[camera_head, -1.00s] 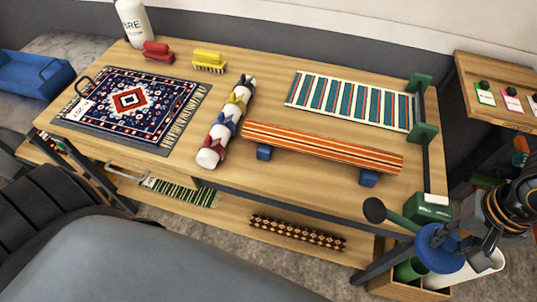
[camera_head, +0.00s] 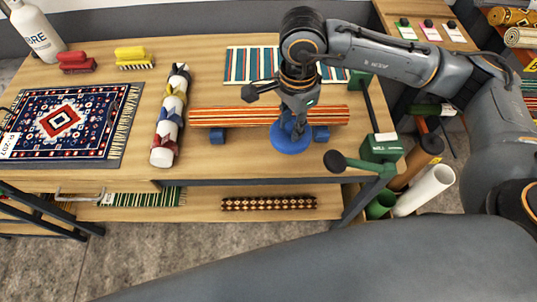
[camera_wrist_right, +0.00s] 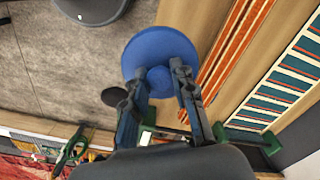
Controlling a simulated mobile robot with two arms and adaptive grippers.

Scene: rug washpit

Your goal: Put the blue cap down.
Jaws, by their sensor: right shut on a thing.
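The blue cap (camera_head: 290,139) is a round disc with a raised knob in its middle. My right gripper (camera_head: 292,118) is shut on that knob and holds the cap over the front right part of the wooden table (camera_head: 250,171), in front of the orange striped rolled rug (camera_head: 235,116). In the right wrist view the cap (camera_wrist_right: 163,48) sits between the fingertips of my right gripper (camera_wrist_right: 158,82). I cannot tell whether the cap touches the table. My left gripper is not in view.
A green press with a black-knobbed crank (camera_head: 375,165) stands at the table's right end. A white roll with coloured ties (camera_head: 170,115) and a patterned rug (camera_head: 60,120) lie to the left. A lower shelf (camera_head: 240,213) holds a brown patterned roll.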

